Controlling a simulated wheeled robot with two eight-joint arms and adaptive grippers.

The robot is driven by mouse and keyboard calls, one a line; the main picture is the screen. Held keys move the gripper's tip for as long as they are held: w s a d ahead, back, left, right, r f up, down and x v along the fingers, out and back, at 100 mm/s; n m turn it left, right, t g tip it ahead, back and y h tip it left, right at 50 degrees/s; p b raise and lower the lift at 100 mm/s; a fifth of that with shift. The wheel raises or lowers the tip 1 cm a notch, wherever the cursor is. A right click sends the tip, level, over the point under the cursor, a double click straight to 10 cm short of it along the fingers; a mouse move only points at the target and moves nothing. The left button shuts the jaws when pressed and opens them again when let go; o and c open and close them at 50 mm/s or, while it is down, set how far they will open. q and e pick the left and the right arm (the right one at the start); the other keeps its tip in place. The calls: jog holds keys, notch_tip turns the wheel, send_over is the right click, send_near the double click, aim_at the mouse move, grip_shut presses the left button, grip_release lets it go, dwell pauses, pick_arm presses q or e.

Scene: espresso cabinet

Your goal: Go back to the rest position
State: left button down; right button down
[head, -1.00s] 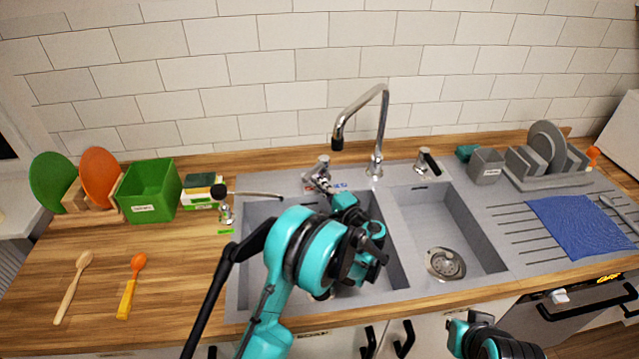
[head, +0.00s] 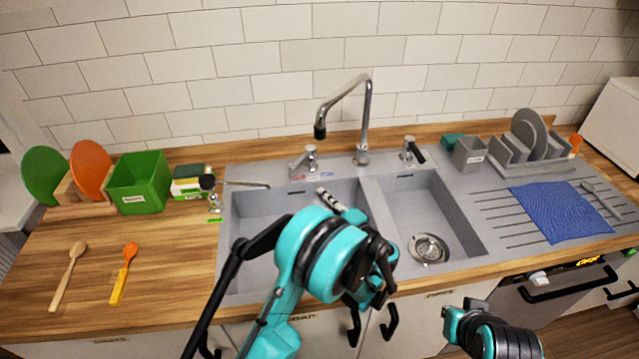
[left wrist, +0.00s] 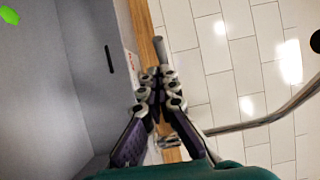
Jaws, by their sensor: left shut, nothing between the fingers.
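My left gripper (head: 324,191) shows in the head view over the back part of the left sink basin (head: 285,205), its fingers pointing toward the tap side. In the left wrist view, its fingers (left wrist: 156,76) are closed together with nothing between them. The teal left arm covers part of the left basin and the counter's front edge. Part of my right arm shows at the bottom right of the head view; its gripper cannot be made out.
The chrome faucet (head: 362,130) stands behind the sink, with a left valve (head: 306,160) near my left gripper. The right basin (head: 425,215) is empty. A green box (head: 138,183), wooden spoon (head: 67,278) and orange spoon (head: 123,275) lie left. A blue cloth (head: 560,212) lies right.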

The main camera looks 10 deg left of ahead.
pick_arm(q)
jog(key=s+a+r+n+g+h, duration=0.35)
jog(key=s+a+g+h, duration=0.2)
jog(key=s+a, duration=0.4)
jog(key=s+d+n+h, duration=0.2)
jog(key=s+d+h, duration=0.1)
jog(key=s, duration=0.6)
jog(key=s+d+n+h, duration=0.3)
jog(key=s+h, duration=0.2)
jog(key=s, duration=0.5)
jog(key=shift+d+f+t, duration=0.3)
jog(key=shift+t, duration=0.05)
